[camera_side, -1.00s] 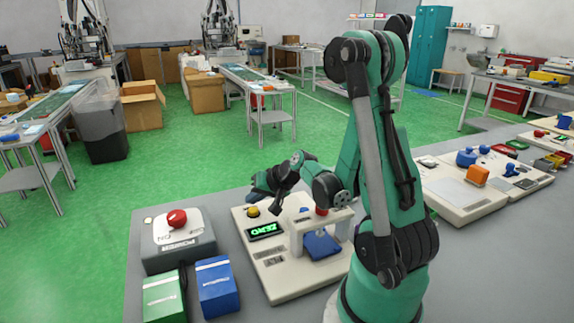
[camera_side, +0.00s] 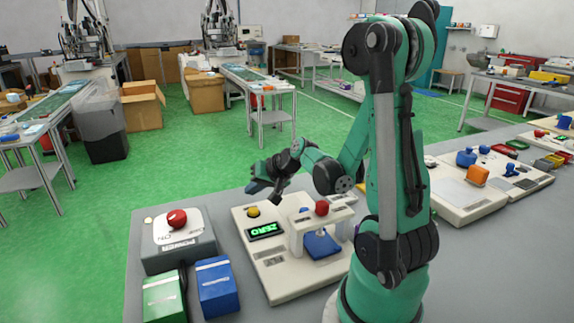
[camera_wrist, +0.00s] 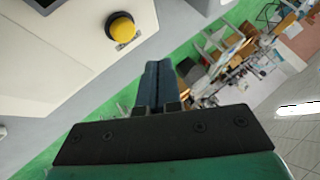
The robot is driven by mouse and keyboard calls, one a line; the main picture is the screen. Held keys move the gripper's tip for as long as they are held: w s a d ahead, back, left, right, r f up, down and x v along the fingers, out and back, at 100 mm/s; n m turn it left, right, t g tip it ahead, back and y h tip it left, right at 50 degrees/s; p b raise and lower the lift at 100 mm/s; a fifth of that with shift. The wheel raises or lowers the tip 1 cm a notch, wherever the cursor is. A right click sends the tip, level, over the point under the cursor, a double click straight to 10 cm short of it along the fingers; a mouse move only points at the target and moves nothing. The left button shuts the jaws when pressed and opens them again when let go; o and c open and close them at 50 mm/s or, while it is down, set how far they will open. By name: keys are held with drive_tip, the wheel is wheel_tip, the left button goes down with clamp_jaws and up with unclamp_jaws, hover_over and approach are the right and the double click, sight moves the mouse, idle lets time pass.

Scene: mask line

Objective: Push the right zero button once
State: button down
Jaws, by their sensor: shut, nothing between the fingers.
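A yellow dome button (camera_side: 253,211) sits at the far left corner of a cream console (camera_side: 280,275), beside a display (camera_side: 266,230) with green lettering that seems to read ZERO. The button also shows in the wrist view (camera_wrist: 122,28), at upper left. My gripper (camera_side: 272,194) is above the far edge of the console, behind and to the right of the yellow button and apart from it. In the wrist view its fingers (camera_wrist: 160,75) are closed together and empty, to the right of the button. I cannot tell whether another zero button is hidden behind my arm.
The console carries a white bridge (camera_side: 300,225) with a red knob (camera_side: 322,208) and a blue plate (camera_side: 321,245) below. A grey box with a red button (camera_side: 177,218), a green box (camera_side: 164,298) and a blue box (camera_side: 216,285) stand left. More consoles stand right.

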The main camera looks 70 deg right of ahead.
drive_tip(key=shift+r, duration=1.25)
drive_tip(key=s+a+r+n+g, duration=0.1)
drive_tip(key=a+r+n, duration=0.1)
drive_tip(key=a+n, duration=0.3)
drive_tip(key=s+a+r+n+y, duration=0.1)
drive_tip(key=a+n, duration=0.4)
drive_tip(key=a, duration=0.8)
drive_tip(key=shift+s+a+r+n+g, duration=0.25)
drive_tip(key=shift+a+r+n+g, duration=0.15)
drive_tip(key=shift+r, duration=0.2)
drive_tip(key=d+r+m+g+h, duration=0.1)
drive_tip(key=d+m, duration=0.3)
drive_tip(key=d, duration=0.4)
drive_tip(key=d+r+m+g, duration=0.2)
drive_tip(key=d+m, duration=0.3)
drive_tip(key=d, duration=0.4)
drive_tip(key=shift+w+d+r+g+h, duration=0.2)
drive_tip(key=shift+w+g+h, duration=0.25)
drive_tip(key=shift+g, duration=0.45)
